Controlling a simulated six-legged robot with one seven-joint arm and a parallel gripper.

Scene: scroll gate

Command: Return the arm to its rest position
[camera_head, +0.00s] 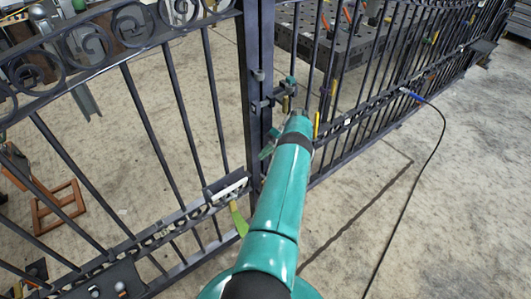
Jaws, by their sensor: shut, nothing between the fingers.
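My teal arm (279,195) reaches up from the bottom centre of the head view to the gate post. Its far end shows beside the post, in front of the bars. I cannot make out my gripper's fingers; they are hidden or too small to tell from the fittings there. The dark metal scroll gate (190,105) stands across the view, with scrolls along its upper left rail. A latch-like fitting (262,104) sits on the post, just left of the arm's far end.
A black cable (409,190) runs from the right gate section down across the concrete floor (465,200). A perforated metal table (345,50) stands behind the bars. An orange-brown frame (58,205) stands behind the gate at left. The floor at lower right is otherwise clear.

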